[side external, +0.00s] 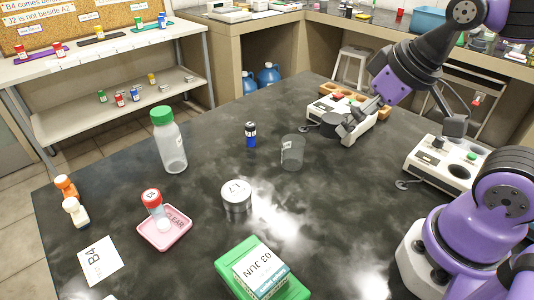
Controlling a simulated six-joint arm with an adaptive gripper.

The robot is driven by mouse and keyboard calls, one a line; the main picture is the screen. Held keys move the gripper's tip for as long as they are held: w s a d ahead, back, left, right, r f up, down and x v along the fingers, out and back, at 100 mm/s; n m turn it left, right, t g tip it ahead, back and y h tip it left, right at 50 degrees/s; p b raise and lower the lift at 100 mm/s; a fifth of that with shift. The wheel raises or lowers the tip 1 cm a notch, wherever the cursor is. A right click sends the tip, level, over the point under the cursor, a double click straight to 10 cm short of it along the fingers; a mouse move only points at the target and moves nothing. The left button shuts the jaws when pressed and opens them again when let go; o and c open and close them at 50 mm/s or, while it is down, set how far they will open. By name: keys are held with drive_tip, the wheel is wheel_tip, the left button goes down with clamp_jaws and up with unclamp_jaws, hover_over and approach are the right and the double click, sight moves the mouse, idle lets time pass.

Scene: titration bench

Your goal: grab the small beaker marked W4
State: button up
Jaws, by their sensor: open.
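A small clear glass beaker (292,153) stands upright on the dark bench, right of the middle. A small pale label shows on its side, too small to read. My gripper (346,130) is open, to the right of the beaker and farther back, beside a white device with a dark round top. It does not touch the beaker. Whether anything lies between its fingers is hard to tell at this size.
A small blue bottle (250,134) stands left of the beaker. A green-capped bottle (169,143), a round metal tin (236,196), a pink tray (183,236) with a red-capped vial (152,198), and a green box (294,287) stand around. The bench between beaker and tin is clear.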

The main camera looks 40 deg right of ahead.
sight(291, 153)
drive_tip(key=w+f+n, duration=0.1)
drive_tip(key=w+f, duration=0.2)
drive_tip(key=w, duration=0.1)
drive_tip(key=w+d+f+n+g+y, duration=0.1)
drive_tip(key=w+f, duration=0.3)
drive_tip(key=w+d+f+n, duration=0.1)
drive_tip(key=w+f, duration=0.2)
drive_tip(key=w, duration=0.1)
drive_tip(key=shift+w+f+g+y, duration=0.3)
drive_tip(key=shift+f+y, duration=0.1)
drive_tip(key=x, duration=0.6)
drive_tip(key=shift+s+a, duration=0.15)
drive_tip(key=c, duration=1.2)
